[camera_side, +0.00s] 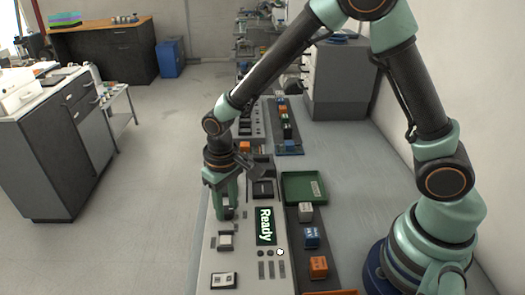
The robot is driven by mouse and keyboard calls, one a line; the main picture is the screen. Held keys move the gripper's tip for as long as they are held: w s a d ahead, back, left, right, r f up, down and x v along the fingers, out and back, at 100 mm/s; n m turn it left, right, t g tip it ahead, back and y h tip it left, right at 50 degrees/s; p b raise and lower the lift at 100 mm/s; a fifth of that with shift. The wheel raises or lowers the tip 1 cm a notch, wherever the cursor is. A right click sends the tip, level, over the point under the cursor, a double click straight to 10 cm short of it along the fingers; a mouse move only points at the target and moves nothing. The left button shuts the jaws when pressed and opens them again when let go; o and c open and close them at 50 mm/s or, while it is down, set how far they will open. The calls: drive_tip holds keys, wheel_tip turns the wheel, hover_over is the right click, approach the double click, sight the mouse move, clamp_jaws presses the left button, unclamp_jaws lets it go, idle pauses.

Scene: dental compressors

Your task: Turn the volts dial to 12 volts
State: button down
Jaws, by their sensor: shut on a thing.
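My gripper (225,213) points down at the left part of the long grey panel (213,255), left of its screen. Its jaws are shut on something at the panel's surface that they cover. It appears to be the volts dial, but its pointer, scale and setting are hidden. The dark green screen (265,225) on the panel reads "Ready" in white letters, turned sideways. No voltage figure is legible.
A green tray (318,203) and grey, blue and orange blocks (311,237) lie right of the panel. Small knobs (280,252) and a white switch (225,241) sit near the panel's front. A cabinet (50,160) stands at left, with open floor between.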

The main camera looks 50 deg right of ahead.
sight(228, 209)
drive_tip(key=shift+w+d+r+m, duration=0.1)
drive_tip(key=shift+w+d+m, duration=0.1)
drive_tip(key=shift+m, duration=0.5)
drive_tip(key=c, duration=0.5)
unclamp_jaws()
drive_tip(key=shift+s, duration=0.1)
drive_tip(key=shift+a, duration=0.1)
wheel_tip(228, 209, up, 12)
drive_tip(key=shift+s, duration=0.15)
